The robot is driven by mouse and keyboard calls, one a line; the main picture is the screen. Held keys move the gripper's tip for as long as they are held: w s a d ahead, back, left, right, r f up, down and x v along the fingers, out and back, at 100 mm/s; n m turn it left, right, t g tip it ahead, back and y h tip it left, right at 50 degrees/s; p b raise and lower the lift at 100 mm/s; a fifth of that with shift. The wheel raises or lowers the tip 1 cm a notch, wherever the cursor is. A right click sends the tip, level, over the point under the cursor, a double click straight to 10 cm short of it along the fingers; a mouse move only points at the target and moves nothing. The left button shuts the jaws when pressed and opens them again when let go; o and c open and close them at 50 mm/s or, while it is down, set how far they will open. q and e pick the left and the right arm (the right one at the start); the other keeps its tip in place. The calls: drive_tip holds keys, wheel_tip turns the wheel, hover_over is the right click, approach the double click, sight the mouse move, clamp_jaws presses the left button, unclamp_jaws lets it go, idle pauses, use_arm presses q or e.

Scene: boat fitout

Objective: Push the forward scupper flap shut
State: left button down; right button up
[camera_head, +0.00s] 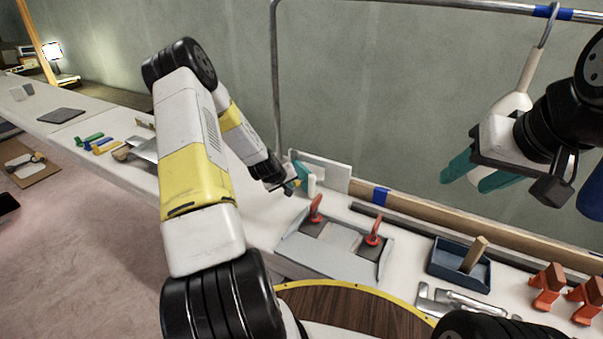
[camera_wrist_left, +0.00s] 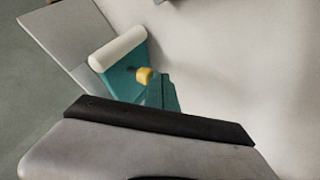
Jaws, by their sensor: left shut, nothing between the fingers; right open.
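A grey upright panel (camera_head: 330,172) stands at the back of the white bench, with a small white rounded piece (camera_head: 312,185) before it. These look like the scupper fitting; which part is the forward flap, and how far open it is, I cannot tell. My left gripper (camera_head: 301,174) is shut and empty, close beside the white piece. In the left wrist view the grey panel (camera_wrist_left: 70,40) and a white rounded bar (camera_wrist_left: 118,48) lie by the teal fingertips; contact is unclear. My right gripper (camera_head: 491,176) is open and empty at the right, above the bench.
A grey tray with red-handled clamps (camera_head: 340,262) sits in front of the panel. A blue box (camera_head: 460,265) and orange clamps (camera_head: 547,285) stand to the right. A pale hooked item (camera_head: 520,85) hangs from the rail (camera_head: 400,3) near my right gripper.

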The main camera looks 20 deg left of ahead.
sight(309, 183)
use_arm(q)
drive_tip(key=shift+w+d+n+y, duration=0.2)
drive_tip(key=shift+d+n+y, duration=0.35)
drive_tip(key=shift+d, duration=0.25)
drive_tip(key=shift+w+d+n+y, duration=0.15)
drive_tip(key=shift+d+n+y, duration=0.2)
drive_tip(key=shift+d+n, duration=0.4)
drive_tip(key=shift+w+d+n+y, duration=0.3)
drive_tip(key=shift+d+n, duration=0.1)
drive_tip(key=shift+d, duration=0.1)
drive_tip(key=shift+w+d+n+y, duration=0.2)
drive_tip(key=shift+d+n+y, duration=0.1)
drive_tip(key=shift+d+n, duration=0.15)
drive_tip(key=shift+w+d, duration=0.15)
drive_tip(key=shift+d, duration=0.05)
drive_tip(key=shift+w+d, duration=0.4)
drive_tip(key=shift+d, duration=0.25)
